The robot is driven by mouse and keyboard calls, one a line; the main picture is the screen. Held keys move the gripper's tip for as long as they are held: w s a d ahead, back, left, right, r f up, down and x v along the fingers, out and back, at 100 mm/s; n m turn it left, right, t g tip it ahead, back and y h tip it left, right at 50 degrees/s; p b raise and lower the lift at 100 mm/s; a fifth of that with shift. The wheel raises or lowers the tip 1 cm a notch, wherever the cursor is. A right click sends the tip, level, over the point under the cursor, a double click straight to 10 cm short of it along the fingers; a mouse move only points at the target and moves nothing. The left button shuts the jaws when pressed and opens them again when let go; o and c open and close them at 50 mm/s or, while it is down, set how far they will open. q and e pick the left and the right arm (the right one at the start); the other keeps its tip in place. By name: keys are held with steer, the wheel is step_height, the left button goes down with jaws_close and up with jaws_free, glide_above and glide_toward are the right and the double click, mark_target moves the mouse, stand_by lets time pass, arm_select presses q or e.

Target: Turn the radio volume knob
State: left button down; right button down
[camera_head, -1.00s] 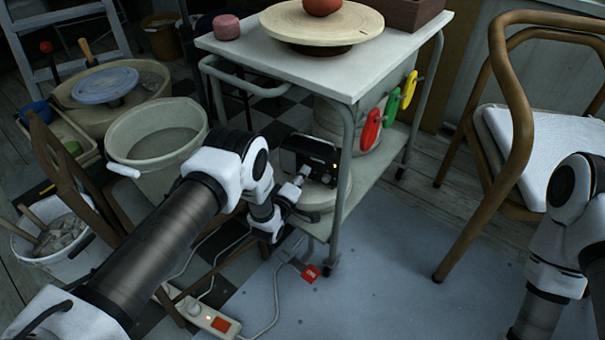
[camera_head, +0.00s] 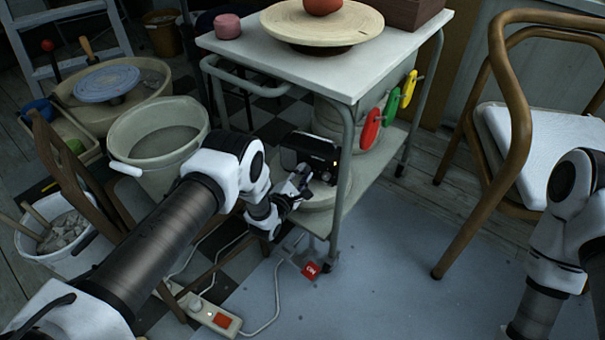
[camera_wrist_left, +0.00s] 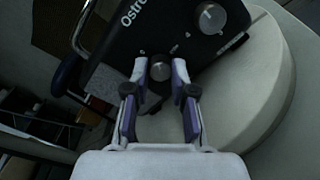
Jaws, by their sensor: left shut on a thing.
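The black radio (camera_head: 308,149) stands on a round pale lid or block on the lower shelf of the white cart. In the left wrist view its dark front (camera_wrist_left: 130,45) carries pale lettering, partly cut off. A small round knob (camera_wrist_left: 160,63) sits between my left gripper's fingertips (camera_wrist_left: 161,72), which are closed on its sides. A larger silver knob (camera_wrist_left: 209,17) is above and to the right, apart from the fingers. In the head view my left gripper (camera_head: 304,175) is at the radio's lower front and hides part of it. My right arm shows at the right edge; its gripper is out of view.
The white cart (camera_head: 345,72) has a near leg just right of the radio. A wooden chair (camera_head: 107,187) and a grey bucket (camera_head: 158,140) are left of my left arm. A power strip (camera_head: 205,315) and cables lie on the floor. The floor at centre right is clear.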

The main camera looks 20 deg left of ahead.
arm_select(q)
steer(key=n, duration=0.4)
steer(key=shift+f+n, duration=0.1)
steer(key=shift+n, duration=1.7)
steer(key=c, duration=1)
jaws_free()
steer(key=shift+o, duration=0.2)
steer(key=s+a, duration=0.2)
steer(key=s, duration=1)
steer(key=shift+a, duration=0.15)
